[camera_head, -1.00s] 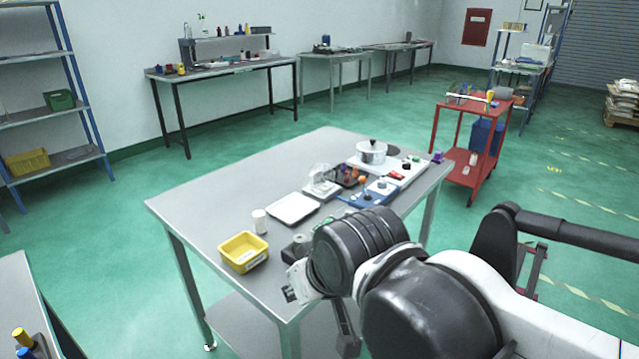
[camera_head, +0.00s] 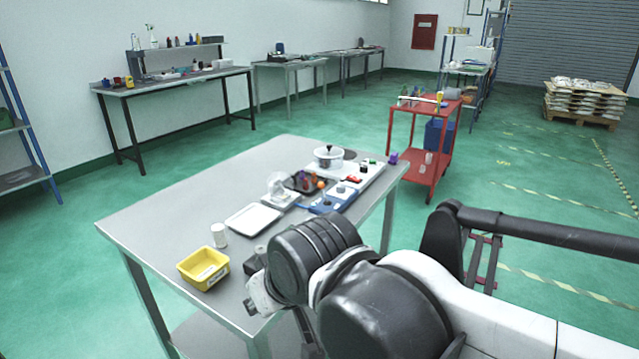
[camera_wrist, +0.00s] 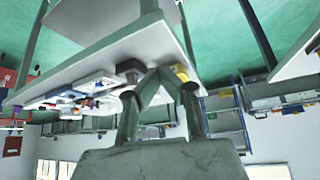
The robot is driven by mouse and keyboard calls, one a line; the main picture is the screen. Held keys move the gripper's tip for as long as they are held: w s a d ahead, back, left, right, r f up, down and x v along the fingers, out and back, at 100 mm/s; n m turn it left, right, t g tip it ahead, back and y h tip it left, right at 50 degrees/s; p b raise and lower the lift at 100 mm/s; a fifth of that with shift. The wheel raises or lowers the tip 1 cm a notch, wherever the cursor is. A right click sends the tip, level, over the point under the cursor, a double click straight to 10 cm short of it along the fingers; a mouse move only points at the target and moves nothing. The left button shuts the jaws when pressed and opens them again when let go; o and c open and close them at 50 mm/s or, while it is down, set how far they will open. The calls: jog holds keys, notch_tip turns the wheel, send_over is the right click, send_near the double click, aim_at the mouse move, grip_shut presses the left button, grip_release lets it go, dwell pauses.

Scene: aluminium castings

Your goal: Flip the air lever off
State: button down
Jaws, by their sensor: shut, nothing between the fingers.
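The steel table (camera_head: 170,200) carries a white panel (camera_head: 372,172) near its far right end, with small red, green and dark parts on it. A blue unit (camera_head: 334,200) with dark parts on top lies just in front of that panel. I cannot tell which small part is the air lever. In the wrist view my gripper (camera_wrist: 160,74) is shut and empty, its fingers meeting in front of the table's edge, with the picture upside down. In the head view my arm covers the table's near right corner, and the fingers cannot be made out.
A yellow bin (camera_head: 203,268), a white cup (camera_head: 219,235), a white tray (camera_head: 254,218), a clear-topped scale (camera_head: 280,192) and a white pot (camera_head: 328,157) stand on the table. A red cart (camera_head: 428,150) stands beyond it. The table's left part is clear.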

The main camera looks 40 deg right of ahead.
jog(key=w+d+r+g+p, duration=0.1)
jog(key=w+d+r+p, duration=0.1)
jog(key=w+d+r, duration=0.4)
jog(key=w+d+r+m+g+h+p, duration=0.1)
jog(key=w+d+r+p, duration=0.25)
jog(key=w, duration=0.55)
jog(key=w+d+r+g+p, duration=0.1)
jog(key=w+d+r+p, duration=0.15)
jog(key=w+d, duration=0.35)
jog(key=w+d+f+g+p, duration=0.1)
jog(key=w+d+f+p, duration=0.1)
jog(key=w+d, duration=0.6)
jog(key=w+d+f+m+g+p, duration=0.1)
jog(key=w+d+f+p, duration=0.2)
jog(key=d, duration=1.2)
jog(key=w+f, duration=0.2)
jog(key=w, duration=0.3)
jog(key=shift+w+d+f+m+h+p, duration=0.2)
jog(key=shift+f+m+h+p, duration=0.05)
jog(key=shift+m+h+p, duration=0.05)
